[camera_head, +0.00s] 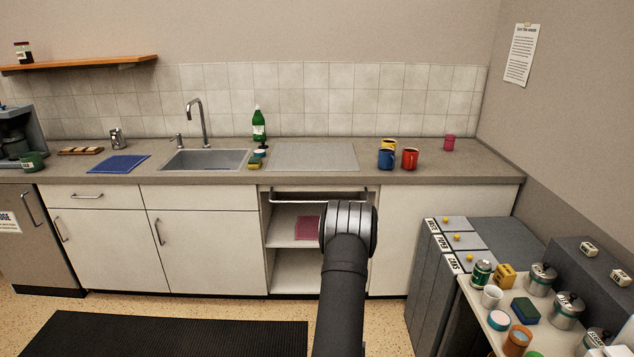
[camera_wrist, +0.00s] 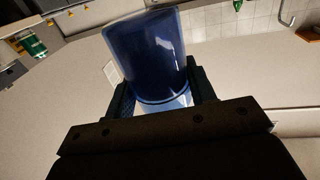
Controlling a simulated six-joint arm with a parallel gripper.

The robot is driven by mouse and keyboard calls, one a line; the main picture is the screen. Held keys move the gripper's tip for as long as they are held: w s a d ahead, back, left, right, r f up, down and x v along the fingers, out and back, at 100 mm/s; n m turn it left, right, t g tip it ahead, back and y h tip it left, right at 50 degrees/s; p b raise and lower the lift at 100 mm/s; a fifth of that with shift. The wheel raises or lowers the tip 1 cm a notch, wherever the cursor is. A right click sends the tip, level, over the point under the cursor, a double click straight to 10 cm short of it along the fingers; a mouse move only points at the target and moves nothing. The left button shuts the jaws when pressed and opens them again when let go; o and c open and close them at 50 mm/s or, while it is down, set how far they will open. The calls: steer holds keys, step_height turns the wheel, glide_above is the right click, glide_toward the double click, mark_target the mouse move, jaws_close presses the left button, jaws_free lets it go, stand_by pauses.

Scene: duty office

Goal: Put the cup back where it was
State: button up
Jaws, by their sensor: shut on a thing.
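My gripper (camera_wrist: 160,85) is shut on a dark blue cup (camera_wrist: 147,50), with one finger on each side of it. The cup looks tilted in the wrist view, with a paler band at the end near the gripper. In the head view my own arm hides the jaws and the held cup. Another blue mug (camera_head: 386,159) stands on the counter (camera_head: 330,177), beside a red mug (camera_head: 410,158) and in front of a yellow mug (camera_head: 388,145). A pink cup (camera_head: 449,143) stands farther right on the counter.
An open cabinet bay (camera_head: 283,238) with a pink item (camera_head: 307,228) lies under the counter. A sink (camera_head: 205,160), green bottle (camera_head: 259,124) and grey mat (camera_head: 311,156) are on top. Grey bins (camera_head: 465,240) and a crowded side table (camera_head: 490,327) stand right.

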steer(key=w+a+f+n+y, duration=0.1)
steer(key=a+n+y, duration=0.1)
steer(key=a, duration=0.5)
steer(key=shift+w+a+f+y, duration=0.25)
steer(key=shift+a+f+y, duration=0.1)
steer(key=shift+y, duration=0.25)
